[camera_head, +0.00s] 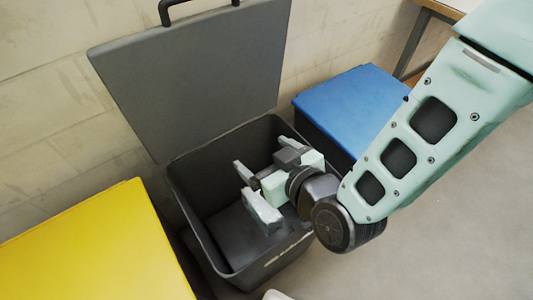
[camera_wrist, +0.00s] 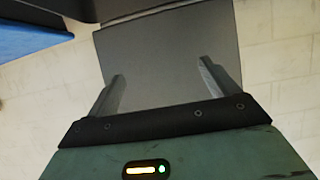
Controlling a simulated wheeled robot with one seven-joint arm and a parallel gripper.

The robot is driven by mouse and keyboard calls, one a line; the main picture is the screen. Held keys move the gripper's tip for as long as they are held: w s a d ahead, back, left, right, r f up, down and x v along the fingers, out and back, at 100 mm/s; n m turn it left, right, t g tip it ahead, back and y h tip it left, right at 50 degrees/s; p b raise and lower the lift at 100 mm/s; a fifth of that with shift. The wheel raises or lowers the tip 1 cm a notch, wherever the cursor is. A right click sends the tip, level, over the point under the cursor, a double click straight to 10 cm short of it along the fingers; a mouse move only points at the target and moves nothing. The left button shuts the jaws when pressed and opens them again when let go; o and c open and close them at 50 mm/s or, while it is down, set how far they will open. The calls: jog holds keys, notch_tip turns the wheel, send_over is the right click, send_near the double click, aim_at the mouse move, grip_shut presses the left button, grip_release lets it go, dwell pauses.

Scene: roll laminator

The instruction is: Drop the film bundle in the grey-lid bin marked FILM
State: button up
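The grey-lid bin (camera_head: 200,225) stands against the wall in the head view with its grey lid (camera_head: 200,75) raised upright. Part of its white front marking shows, but I cannot read it fully. My gripper (camera_head: 250,190) is over the bin's opening, its fingers apart with nothing between them. In the wrist view my gripper (camera_wrist: 160,85) is also open and empty, facing the grey lid (camera_wrist: 170,50). I cannot make out the film bundle in either view; the bin's inside is dark and partly hidden by my gripper.
A yellow-lid bin (camera_head: 95,250) stands to the left of the grey-lid bin. A blue-lid bin (camera_head: 350,105) stands to the right, with its lid shut; its blue lid also shows in the wrist view (camera_wrist: 30,42). Bare floor (camera_head: 455,220) lies at the right, and a table leg (camera_head: 415,45) is behind.

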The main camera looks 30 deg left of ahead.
dwell(0.3)
jog(key=p+v, duration=1.7)
jog(key=p, duration=0.1)
jog(key=shift+s, duration=0.2)
jog(key=shift+d, duration=0.15)
dwell(0.6)
